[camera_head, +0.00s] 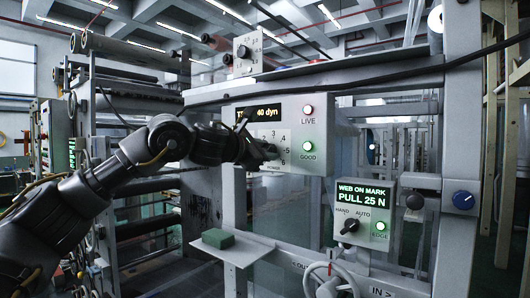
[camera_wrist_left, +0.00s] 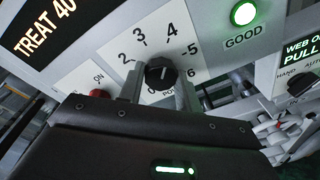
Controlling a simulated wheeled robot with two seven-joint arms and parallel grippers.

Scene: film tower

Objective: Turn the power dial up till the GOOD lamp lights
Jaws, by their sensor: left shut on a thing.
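The power dial (camera_wrist_left: 160,73) is a black knob on a white scale plate with numbers, on the grey control box (camera_head: 336,125). My left gripper (camera_head: 264,152) reaches it from the left. In the left wrist view the gripper's two fingers (camera_wrist_left: 160,86) are shut on the sides of the dial. The dial's exact setting is hard to read. The GOOD lamp (camera_head: 307,146) glows green; it is also bright green in the left wrist view (camera_wrist_left: 244,13). The display (camera_head: 265,113) reads 40 dyn in the head view. My right gripper is out of view.
The LIVE lamp (camera_head: 308,110) glows pinkish red above GOOD. A red button (camera_wrist_left: 98,93) marked ON is left of the dial. A second box (camera_head: 363,210) reads PULL 25 N. A green block (camera_head: 218,239) lies on a shelf (camera_head: 240,252) below.

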